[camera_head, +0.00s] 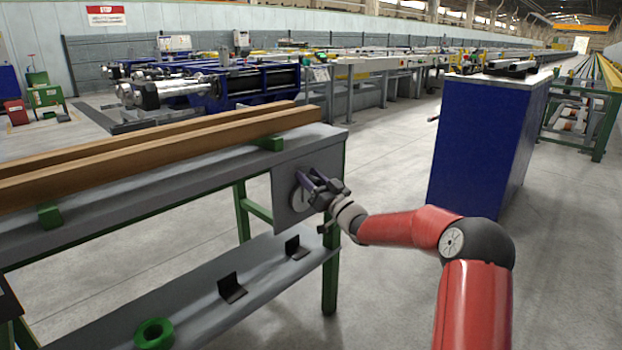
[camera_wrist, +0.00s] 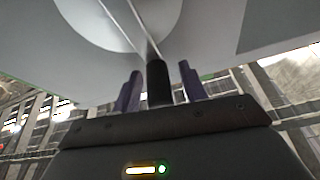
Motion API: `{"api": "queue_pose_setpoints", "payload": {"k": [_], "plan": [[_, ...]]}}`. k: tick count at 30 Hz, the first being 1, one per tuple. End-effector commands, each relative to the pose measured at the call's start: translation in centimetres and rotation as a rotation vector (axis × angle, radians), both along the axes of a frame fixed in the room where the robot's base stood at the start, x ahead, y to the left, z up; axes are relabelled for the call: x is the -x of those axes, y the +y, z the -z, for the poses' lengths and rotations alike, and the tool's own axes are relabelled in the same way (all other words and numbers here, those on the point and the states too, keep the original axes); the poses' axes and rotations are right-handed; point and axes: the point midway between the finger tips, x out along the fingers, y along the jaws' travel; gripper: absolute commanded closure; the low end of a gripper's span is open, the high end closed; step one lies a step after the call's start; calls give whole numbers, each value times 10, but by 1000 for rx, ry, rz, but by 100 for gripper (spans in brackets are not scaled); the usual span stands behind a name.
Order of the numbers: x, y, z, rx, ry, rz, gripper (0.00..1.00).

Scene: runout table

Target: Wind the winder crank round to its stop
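The winder is a round pale disc (camera_head: 298,201) on a grey plate (camera_head: 290,212) at the end of the runout table. In the wrist view the disc (camera_wrist: 150,22) is at the top, with a thin grey crank arm across it. The dark crank handle (camera_wrist: 158,84) stands between the two purple fingers of my gripper (camera_wrist: 161,76). A gap shows on each side of the handle, so the gripper looks open around it. In the head view my gripper (camera_head: 318,186) is in front of the plate and hides most of the crank.
Two long wooden beams (camera_head: 150,144) lie on the runout table (camera_head: 190,184). A lower shelf (camera_head: 195,300) holds black brackets (camera_head: 232,288) and a green ring (camera_head: 154,333). A blue cabinet (camera_head: 478,150) stands to the right. The floor between the table and cabinet is clear.

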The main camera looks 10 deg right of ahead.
Motion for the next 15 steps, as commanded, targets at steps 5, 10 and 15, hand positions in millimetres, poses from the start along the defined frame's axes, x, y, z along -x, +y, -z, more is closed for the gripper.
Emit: {"api": "queue_pose_setpoints", "payload": {"k": [5, 10, 15], "plan": [[0, 0, 0, 0, 0, 0, 82], [0, 0, 0, 1, -1, 0, 100], [0, 0, 0, 1, -1, 0, 100]]}}
